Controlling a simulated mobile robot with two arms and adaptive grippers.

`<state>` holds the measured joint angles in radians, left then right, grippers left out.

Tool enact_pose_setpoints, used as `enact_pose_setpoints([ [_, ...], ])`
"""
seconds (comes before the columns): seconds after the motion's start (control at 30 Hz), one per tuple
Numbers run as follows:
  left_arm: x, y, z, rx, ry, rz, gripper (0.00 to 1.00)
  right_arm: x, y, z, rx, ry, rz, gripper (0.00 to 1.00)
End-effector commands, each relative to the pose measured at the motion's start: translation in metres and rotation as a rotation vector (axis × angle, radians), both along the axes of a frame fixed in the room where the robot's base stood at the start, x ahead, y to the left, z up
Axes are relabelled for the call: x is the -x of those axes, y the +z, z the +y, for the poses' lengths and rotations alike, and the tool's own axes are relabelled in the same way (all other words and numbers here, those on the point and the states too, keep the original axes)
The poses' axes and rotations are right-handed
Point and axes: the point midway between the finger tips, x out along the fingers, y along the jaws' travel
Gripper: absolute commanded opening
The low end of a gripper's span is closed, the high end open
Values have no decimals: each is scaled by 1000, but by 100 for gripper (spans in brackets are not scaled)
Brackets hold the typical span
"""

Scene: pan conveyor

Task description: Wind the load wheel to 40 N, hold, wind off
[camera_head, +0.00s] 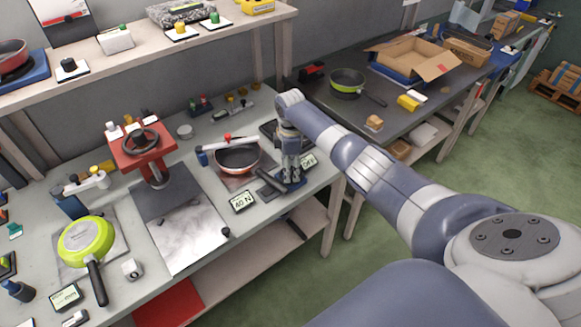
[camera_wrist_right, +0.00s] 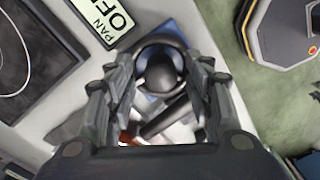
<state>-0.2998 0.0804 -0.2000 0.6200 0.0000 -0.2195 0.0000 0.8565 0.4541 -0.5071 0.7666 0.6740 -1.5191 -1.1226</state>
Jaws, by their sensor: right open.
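My right gripper (camera_head: 291,173) points down over a blue-based fixture (camera_head: 297,184) at the right end of the light bench. In the right wrist view its open fingers (camera_wrist_right: 160,72) stand on either side of a round black knob (camera_wrist_right: 160,72); contact cannot be told. A red stand (camera_head: 128,155) carries a dark wheel (camera_head: 141,141) on top, left of the gripper. I cannot tell which of these is the load wheel. A card reading 40 N (camera_head: 242,201) lies in front of a red-rimmed pan (camera_head: 236,158). My left gripper is out of view.
A green pan (camera_head: 86,243) lies at the front left, with a marble-look slab (camera_head: 186,232) to its right. A shelf (camera_head: 110,62) runs above the bench's back. A dark bench (camera_head: 425,115) to the right bears another pan (camera_head: 347,83) and an open cardboard box (camera_head: 414,58).

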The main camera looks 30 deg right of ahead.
Motion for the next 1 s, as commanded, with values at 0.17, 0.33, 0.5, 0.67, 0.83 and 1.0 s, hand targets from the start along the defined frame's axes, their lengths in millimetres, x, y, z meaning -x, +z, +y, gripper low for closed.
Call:
enact_pose_setpoints([
  [0.17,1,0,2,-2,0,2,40,-1,11,-1,1,1,-2,48],
  [0.33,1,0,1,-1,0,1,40,-2,44,-1,1,1,-5,48],
  [0.5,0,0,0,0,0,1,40,-2,81,-1,1,0,-5,48],
  [0.67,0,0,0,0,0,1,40,-2,106,-1,0,1,-3,48],
  [0.83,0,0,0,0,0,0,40,-2,118,-1,0,0,-1,48],
  [1.0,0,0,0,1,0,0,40,-1,120,-1,0,0,0,48],
])
